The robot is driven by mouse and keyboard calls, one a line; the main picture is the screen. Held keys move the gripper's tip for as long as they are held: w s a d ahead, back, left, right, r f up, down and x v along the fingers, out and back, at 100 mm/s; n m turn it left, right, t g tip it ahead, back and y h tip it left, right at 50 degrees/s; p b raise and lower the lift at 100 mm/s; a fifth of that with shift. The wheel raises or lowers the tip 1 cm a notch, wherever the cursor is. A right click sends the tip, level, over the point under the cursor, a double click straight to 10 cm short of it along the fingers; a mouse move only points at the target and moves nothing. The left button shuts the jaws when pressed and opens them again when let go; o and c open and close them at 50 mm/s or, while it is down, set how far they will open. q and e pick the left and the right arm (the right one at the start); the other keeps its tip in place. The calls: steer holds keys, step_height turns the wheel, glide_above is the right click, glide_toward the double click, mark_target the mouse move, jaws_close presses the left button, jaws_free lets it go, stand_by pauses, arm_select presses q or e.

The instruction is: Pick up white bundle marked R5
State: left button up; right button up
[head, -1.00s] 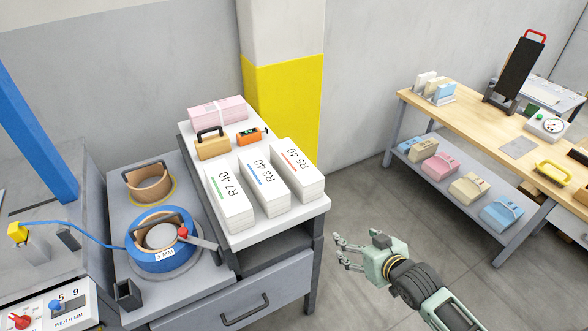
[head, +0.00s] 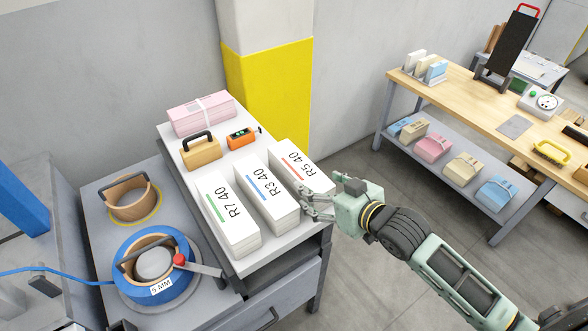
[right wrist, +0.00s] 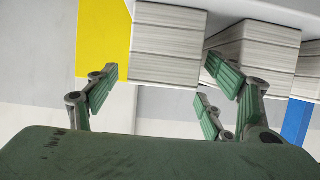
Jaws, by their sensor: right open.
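The white bundle marked R5 40 (head: 298,160), with a red stripe, lies on the white table top at the right end of a row of three. Beside it are the bundles marked R3 40 (head: 264,190) and R7 40 (head: 230,212). My right gripper (head: 308,205) is open at the near end of the R5 bundle and hides part of it. In the right wrist view, bundle ends show beyond the spread fingers, one end (right wrist: 167,45) between them and another (right wrist: 257,58) to the right. I cannot tell whether any finger touches. My left gripper is not in view.
A pink tied bundle (head: 203,113), a tan block with a handle (head: 200,150) and an orange device (head: 242,137) sit behind the row. A blue ring device (head: 152,270) stands left. A wooden workbench (head: 470,100) stands right, with open floor between.

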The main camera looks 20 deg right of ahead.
mark_target(304, 175)
steer(key=x, duration=0.2)
steer(key=p+x, duration=0.1)
steer(key=x, duration=0.4)
steer(key=shift+w+a+r, duration=0.15)
steer(key=shift+a+r, duration=0.05)
steer(key=shift+r, duration=0.05)
steer(key=c, duration=1.9)
steer(key=shift+r, duration=0.2)
jaws_close()
